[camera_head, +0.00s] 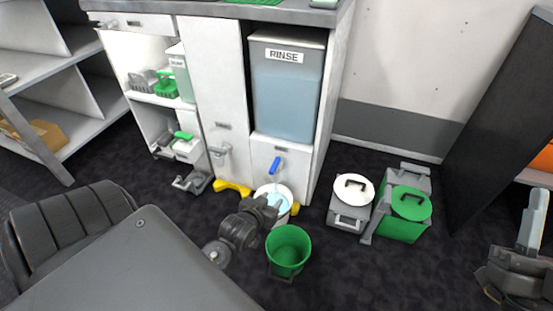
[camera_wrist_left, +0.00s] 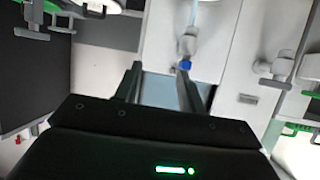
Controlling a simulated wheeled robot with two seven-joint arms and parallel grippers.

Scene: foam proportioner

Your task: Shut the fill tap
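The fill tap with its blue handle (camera_head: 276,164) sits on the white cabinet front below the clear tank marked RINSE (camera_head: 285,95). A white bucket (camera_head: 288,192) with pale blue liquid stands on the floor under it. A pale streak runs between tap and bucket. My left gripper (camera_head: 272,205) is low in front of the bucket and hides part of it. In the left wrist view the two dark fingers (camera_wrist_left: 160,73) are apart with nothing between them. The blue handle (camera_wrist_left: 184,65) shows just beyond the right fingertip; contact cannot be told.
A green bucket (camera_head: 288,250) stands close to my left gripper. White-lidded (camera_head: 352,190) and green-lidded (camera_head: 409,203) containers stand to the right. Another tap (camera_head: 219,150) is on the cabinet's left. A grey and black object (camera_head: 520,270) is at lower right.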

